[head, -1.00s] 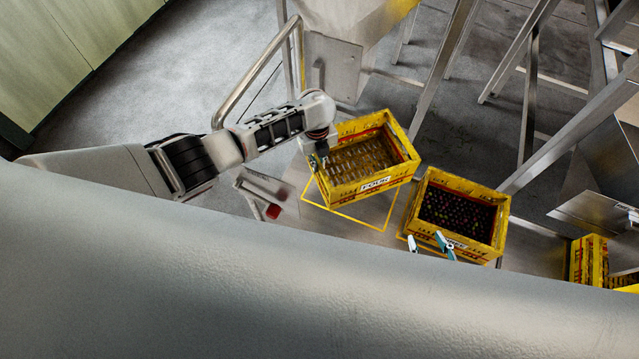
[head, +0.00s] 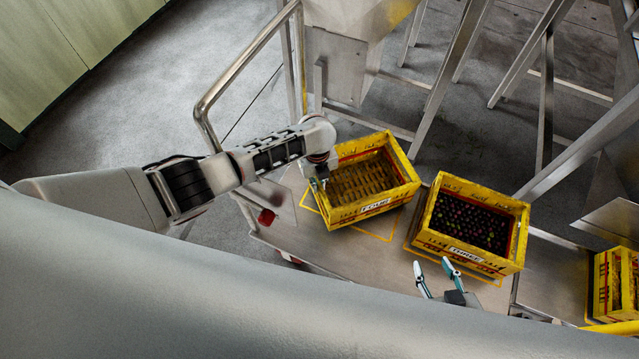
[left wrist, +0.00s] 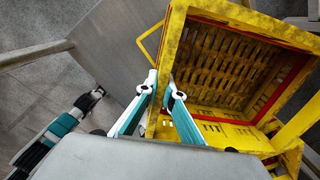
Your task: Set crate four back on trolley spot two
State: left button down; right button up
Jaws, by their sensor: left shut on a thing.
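Crate four (head: 402,196) is a worn yellow crate with a "FOUR" label, and its slatted floor is bare. My left gripper (head: 318,182) is shut on its left wall; the left wrist view shows the fingers (left wrist: 165,92) at the crate's edge (left wrist: 165,60). The crate is over a yellow outlined spot (head: 396,236) on the grey trolley (head: 325,248), covering much of the outline. I cannot tell whether it touches the deck. My right gripper (head: 437,278) is open and empty, in front of crate three.
Crate three (head: 490,262), yellow and filled with dark round items, stands close to the right on its own outline. Another yellow crate (head: 603,285) is at the far right. A metal rail (head: 245,70) and steel legs (head: 440,75) rise behind the trolley.

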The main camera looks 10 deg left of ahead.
pick_arm(q)
jog(key=shift+w+r, duration=0.1)
jog(key=shift+r, duration=0.1)
jog(key=shift+f, duration=0.3)
jog(key=c, duration=2.2)
grip_release()
pick_arm(e)
jog(key=shift+w+r, duration=0.1)
jog(key=shift+r, duration=0.05)
pick_arm(q)
jog(key=shift+r, duration=0.1)
